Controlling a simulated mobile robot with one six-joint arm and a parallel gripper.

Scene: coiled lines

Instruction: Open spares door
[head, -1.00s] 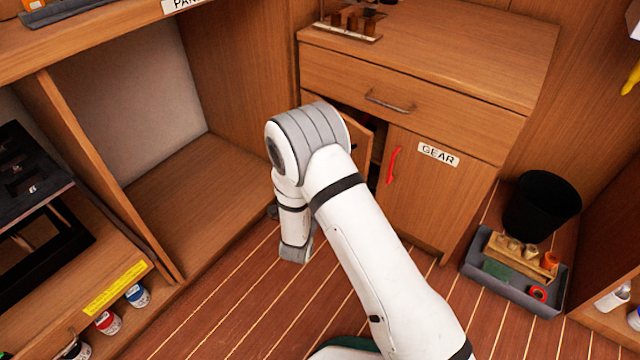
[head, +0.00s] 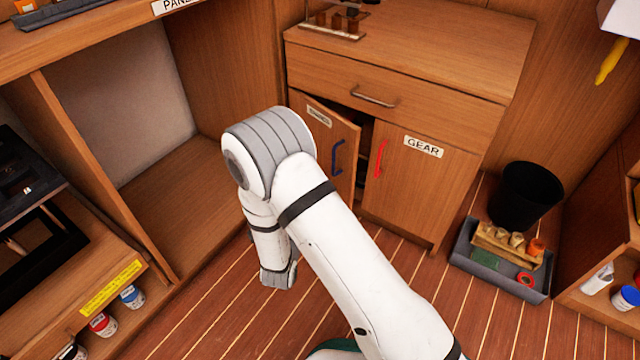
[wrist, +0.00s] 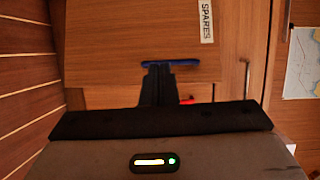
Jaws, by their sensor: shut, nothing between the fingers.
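The spares door (head: 325,140) stands ajar at the left of the cabinet front, with a dark gap at its right edge. Its blue handle (head: 337,157) and its label show past my arm in the head view. In the wrist view the spares door (wrist: 120,40) fills the upper part, with the blue handle (wrist: 170,64) across the middle. My gripper (wrist: 157,72) is shut and empty, its fingertips overlapping the blue handle in the picture; whether they touch it I cannot tell. My arm hides the gripper in the head view.
The gear door (head: 420,180) with its red handle (head: 380,158) is shut beside it. Above is a drawer (head: 400,85) with a metal pull. A black bin (head: 527,195) and a grey tray (head: 500,270) of parts stand on the floor at right. Floor before the cabinet is clear.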

